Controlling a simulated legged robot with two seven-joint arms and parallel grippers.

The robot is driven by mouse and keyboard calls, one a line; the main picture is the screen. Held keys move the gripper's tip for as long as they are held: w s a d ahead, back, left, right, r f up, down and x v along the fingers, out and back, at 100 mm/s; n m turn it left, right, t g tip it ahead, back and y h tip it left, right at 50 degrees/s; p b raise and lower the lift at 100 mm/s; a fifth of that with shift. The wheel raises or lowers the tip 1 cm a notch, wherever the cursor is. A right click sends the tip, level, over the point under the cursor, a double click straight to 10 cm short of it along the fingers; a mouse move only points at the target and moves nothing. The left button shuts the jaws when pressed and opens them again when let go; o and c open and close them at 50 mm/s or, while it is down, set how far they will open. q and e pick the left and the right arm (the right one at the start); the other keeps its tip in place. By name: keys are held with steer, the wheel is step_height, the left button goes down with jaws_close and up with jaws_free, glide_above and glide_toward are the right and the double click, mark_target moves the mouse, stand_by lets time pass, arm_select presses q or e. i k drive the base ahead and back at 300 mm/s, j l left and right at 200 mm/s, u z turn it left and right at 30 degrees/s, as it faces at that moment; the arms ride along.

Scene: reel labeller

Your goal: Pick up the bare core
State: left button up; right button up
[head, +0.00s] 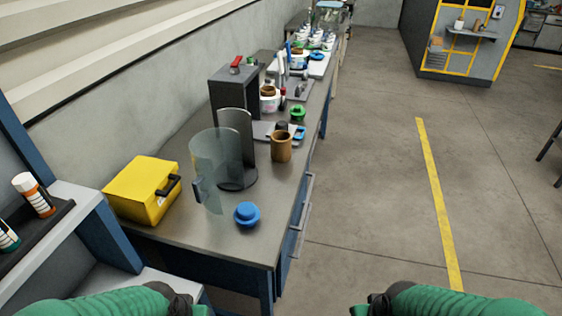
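The bare core (281,148) is a brown, open-topped hollow cylinder. It stands upright on the grey workbench (243,246) near its right edge, just right of a dark upright holder with a curved clear shield. Nothing of mine touches it. My two green-sleeved arms show at the bottom corners of the head view, well short of the core. Their dark ends are cut off by the lower edge, and no gripper fingers are visible.
The dark holder (236,134) and clear shield (213,168) stand beside the core. A blue knobbed piece (246,214) lies in front, with a yellow case (142,189) at left. A green piece (297,114) lies behind. The floor right of the bench is clear.

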mark_target(280, 139)
steer(key=k+u, duration=0.3)
steer(key=u, duration=0.15)
steer(key=k+j+u, duration=0.15)
steer(key=u, duration=0.3)
steer(key=k+j+u, duration=0.3)
steer(key=u, duration=0.2)
steer(key=i+l+u, duration=0.25)
steer(key=l+u, duration=0.2)
steer(key=l, duration=0.75)
steer(key=l+u, duration=0.5)
steer(key=l, duration=0.7)
